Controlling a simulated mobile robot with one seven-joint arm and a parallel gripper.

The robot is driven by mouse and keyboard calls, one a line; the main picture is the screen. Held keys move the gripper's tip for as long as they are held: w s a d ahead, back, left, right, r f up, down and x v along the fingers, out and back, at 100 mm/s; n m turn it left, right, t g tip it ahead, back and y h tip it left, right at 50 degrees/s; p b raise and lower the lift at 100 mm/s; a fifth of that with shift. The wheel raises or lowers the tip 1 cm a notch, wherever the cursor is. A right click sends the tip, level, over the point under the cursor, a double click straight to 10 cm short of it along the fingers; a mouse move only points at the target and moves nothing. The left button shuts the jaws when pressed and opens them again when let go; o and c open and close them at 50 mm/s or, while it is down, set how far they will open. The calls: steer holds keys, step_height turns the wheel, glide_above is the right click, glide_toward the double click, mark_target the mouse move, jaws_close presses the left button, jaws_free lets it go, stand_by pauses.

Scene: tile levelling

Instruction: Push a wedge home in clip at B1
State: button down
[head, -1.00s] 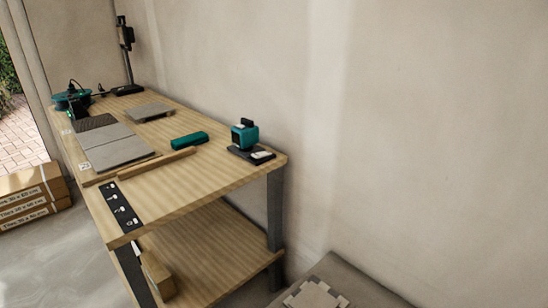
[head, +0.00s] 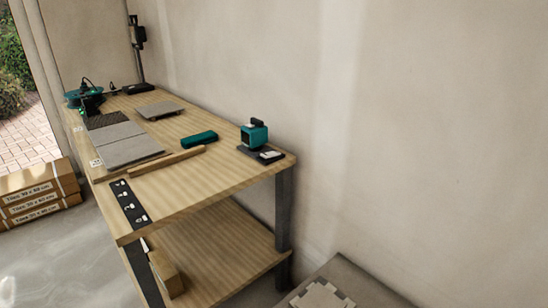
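Grey tiles (head: 122,142) lie flat on the wooden workbench (head: 185,180), towards its left edge. A dark textured patch (head: 107,120) lies just beyond them. A teal round item with dark parts (head: 84,98) is at the bench's far left end; I cannot tell exactly what it is. No clip or wedge can be made out at this size, and B1 cannot be picked out. My gripper is not in view.
A wooden bar (head: 167,160) lies in front of the tiles. A teal block (head: 199,138), a teal device (head: 254,134), a loose grey slab (head: 161,110) and a dark stand (head: 137,55) are on the bench. Tile boxes (head: 40,195) are stacked at left.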

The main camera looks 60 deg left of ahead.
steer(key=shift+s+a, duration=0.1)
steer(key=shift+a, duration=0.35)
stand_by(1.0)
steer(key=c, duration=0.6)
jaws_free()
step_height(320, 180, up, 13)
steer(key=p, duration=0.4)
steer(key=shift+p, duration=0.4)
